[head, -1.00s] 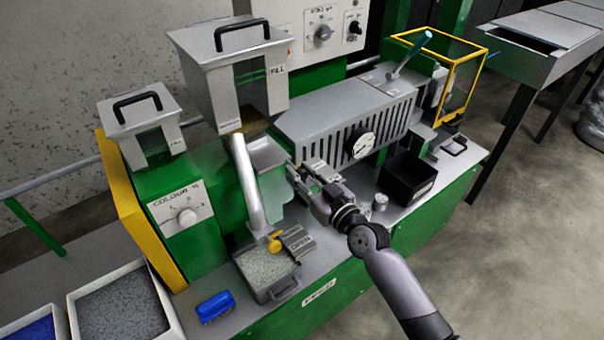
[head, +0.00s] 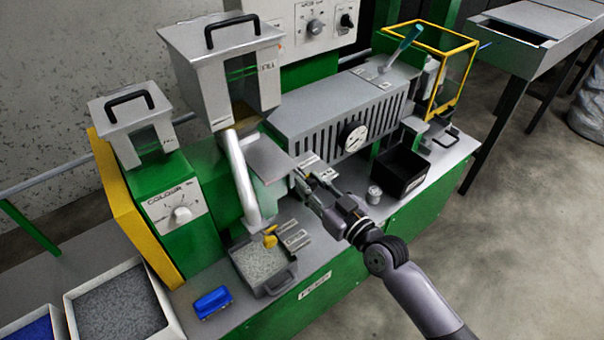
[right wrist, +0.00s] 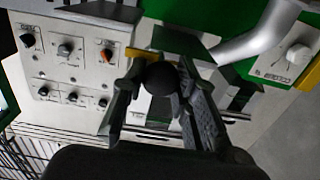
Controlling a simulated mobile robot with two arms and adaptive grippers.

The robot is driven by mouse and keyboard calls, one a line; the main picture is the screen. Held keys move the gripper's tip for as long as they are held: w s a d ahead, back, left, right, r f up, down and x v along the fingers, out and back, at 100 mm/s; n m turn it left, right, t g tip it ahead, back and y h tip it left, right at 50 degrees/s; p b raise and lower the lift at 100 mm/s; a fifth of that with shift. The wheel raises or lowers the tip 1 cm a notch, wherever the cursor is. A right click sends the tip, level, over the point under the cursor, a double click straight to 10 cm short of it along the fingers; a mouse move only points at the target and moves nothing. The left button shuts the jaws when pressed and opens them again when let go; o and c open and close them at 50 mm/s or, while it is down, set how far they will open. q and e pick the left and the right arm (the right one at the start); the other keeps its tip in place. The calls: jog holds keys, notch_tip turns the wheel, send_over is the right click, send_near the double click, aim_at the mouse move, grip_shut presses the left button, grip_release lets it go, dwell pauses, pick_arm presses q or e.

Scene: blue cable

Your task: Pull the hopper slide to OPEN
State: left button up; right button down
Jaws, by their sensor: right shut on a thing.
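The hopper slide (head: 272,158) is a flat grey plate sticking out toward me from below the large grey hopper (head: 222,75). My right gripper (head: 301,184) is at the slide's near end. In the right wrist view, a round black knob (right wrist: 161,77) sits between the fingers of my right gripper (right wrist: 160,84), which is shut on it. In the head view the fingers hide the knob. Small label plates lie just right of the gripper; their words are too small to read. My left gripper is not in view.
A slanting metal tube (head: 243,180) runs down beside the slide to a tray of grey pellets (head: 262,262). The slotted grey barrel cover (head: 325,128) with a dial stands behind my gripper. A black bin (head: 403,172) and a small metal cup (head: 374,194) are to the right.

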jog(key=shift+f, duration=0.1)
jog(key=c, duration=1.7)
grip_release()
jog(key=shift+s, duration=0.1)
jog(key=o, duration=0.3)
jog(key=shift+s+d, duration=0.1)
jog(key=shift+d, duration=0.05)
jog(key=shift+o, duration=0.6)
jog(key=v, duration=1.1)
jog(key=shift+s+d, duration=0.2)
jog(key=shift+s, duration=0.15)
